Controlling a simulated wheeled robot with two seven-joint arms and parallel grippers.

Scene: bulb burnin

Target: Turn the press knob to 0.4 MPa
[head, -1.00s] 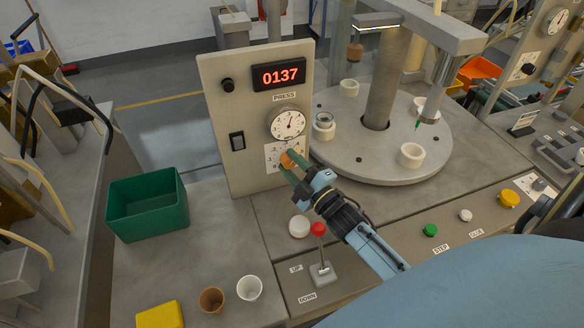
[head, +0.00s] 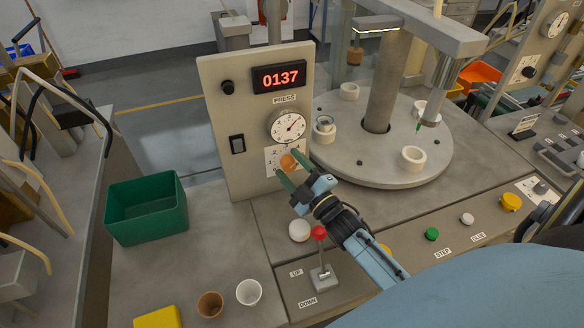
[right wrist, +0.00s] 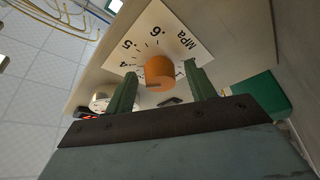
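The orange press knob (head: 288,162) sits on a white scale plate (head: 272,165) low on the grey press panel. In the right wrist view the knob (right wrist: 160,72) is in front of the plate marked .4, .5, .6 and MPa. My right gripper (head: 290,170) is at the knob; its green fingers (right wrist: 161,88) are open on either side, with gaps showing. A dark mark shows on the knob's lower edge; I cannot tell its exact setting. The round gauge (head: 288,126) above has its needle pointing up and right. My left gripper is not in view.
The panel carries a red 0137 display (head: 280,78), a black knob and a rocker switch (head: 237,144). A round turntable (head: 380,165) is right; a green bin (head: 147,208) is left.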

